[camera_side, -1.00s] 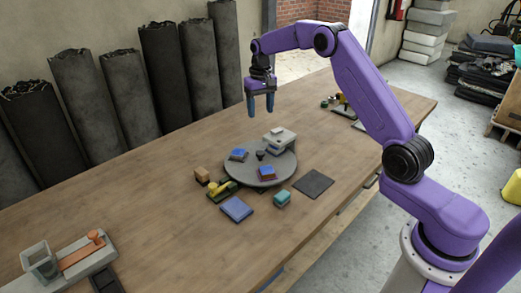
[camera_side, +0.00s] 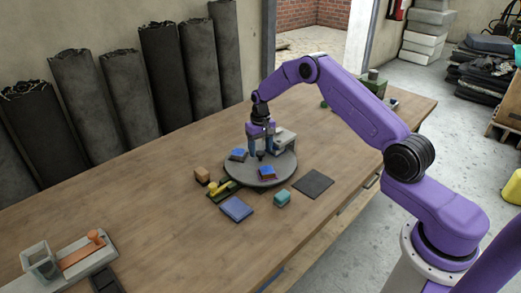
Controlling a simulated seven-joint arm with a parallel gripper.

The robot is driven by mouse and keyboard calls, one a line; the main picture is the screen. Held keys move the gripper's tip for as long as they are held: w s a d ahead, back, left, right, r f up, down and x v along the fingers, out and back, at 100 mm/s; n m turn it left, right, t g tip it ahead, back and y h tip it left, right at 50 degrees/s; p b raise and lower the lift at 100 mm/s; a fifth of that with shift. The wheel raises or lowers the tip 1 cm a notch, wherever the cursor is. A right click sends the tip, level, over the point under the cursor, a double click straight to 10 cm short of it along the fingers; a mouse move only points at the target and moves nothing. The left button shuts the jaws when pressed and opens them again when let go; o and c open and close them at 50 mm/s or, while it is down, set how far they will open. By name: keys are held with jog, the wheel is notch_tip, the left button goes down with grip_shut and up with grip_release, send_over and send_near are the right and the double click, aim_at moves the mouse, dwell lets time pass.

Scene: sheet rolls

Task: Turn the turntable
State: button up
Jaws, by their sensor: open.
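The turntable (camera_side: 256,176) is a round grey disc on the wooden table. A small dark knob (camera_side: 261,155) stands near the disc's middle. I cannot tell whether the fingers touch the knob. The gripper hides part of the grey block.
Around the turntable lie a tan block (camera_side: 202,174), a yellow-handled piece (camera_side: 221,187), a blue pad (camera_side: 236,209), a teal block (camera_side: 282,198) and a dark square mat (camera_side: 313,184). An orange-handled fixture (camera_side: 80,255) sits front left. The table's left middle is clear.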

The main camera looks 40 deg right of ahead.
jog(key=shift+f, duration=0.5)
grip_shut()
